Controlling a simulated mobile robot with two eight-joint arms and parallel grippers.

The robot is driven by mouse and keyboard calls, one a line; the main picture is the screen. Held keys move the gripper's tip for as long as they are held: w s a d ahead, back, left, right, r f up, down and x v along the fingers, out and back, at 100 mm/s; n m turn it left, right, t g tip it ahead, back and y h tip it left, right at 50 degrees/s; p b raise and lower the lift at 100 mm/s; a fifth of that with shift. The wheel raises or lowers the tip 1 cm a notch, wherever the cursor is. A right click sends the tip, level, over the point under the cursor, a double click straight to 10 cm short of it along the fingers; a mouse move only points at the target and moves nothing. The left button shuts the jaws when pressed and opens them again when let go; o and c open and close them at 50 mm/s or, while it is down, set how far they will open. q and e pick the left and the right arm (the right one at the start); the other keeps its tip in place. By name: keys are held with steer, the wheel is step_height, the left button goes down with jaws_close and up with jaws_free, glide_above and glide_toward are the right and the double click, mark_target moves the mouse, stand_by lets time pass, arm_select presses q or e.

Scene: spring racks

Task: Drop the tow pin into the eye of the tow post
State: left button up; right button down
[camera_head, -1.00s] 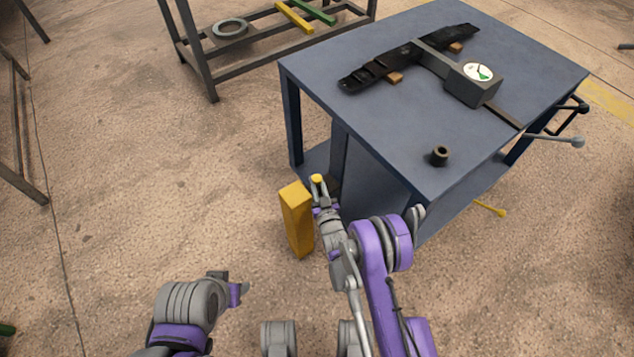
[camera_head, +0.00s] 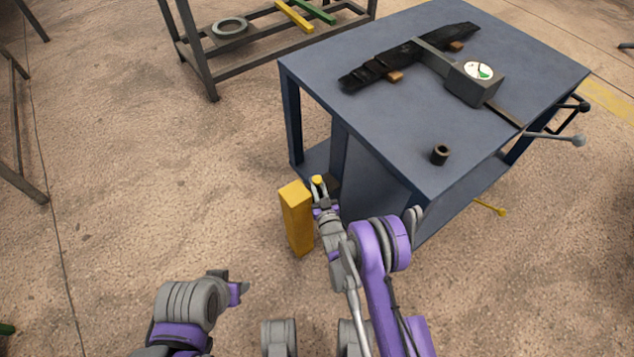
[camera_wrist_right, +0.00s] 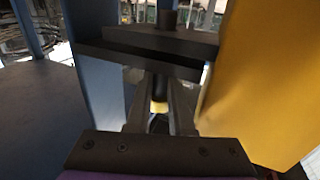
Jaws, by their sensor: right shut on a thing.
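The yellow tow post (camera_head: 298,222) stands upright on the floor beside the blue table. In the right wrist view the post (camera_wrist_right: 265,80) fills the right side. My right gripper (camera_head: 319,196) is beside the post, shut on the tow pin (camera_head: 317,180), whose yellow head shows above the fingers. The pin (camera_wrist_right: 159,104) also shows between the fingers in the wrist view. Dark flat plates (camera_wrist_right: 140,58) lie just beyond it, partly hiding it. The eye is not clearly visible, so I cannot tell whether the pin is in it. My left gripper (camera_head: 240,288) is low and empty.
The blue table (camera_head: 400,140) is close on the right, its leg and side near my right arm. On it are a gauge tool (camera_head: 474,84), a dark spring pack (camera_head: 375,74) and a small dark bushing (camera_head: 440,155). A rack (camera_head: 255,55) stands behind.

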steer(key=shift+f, duration=1.05)
steer(key=c, duration=0.7)
jaws_free()
steer(key=shift+f, duration=0.1)
arm_select(q)
steer(key=shift+s+d, duration=0.1)
arm_select(e)
steer(key=shift+s, duration=0.2)
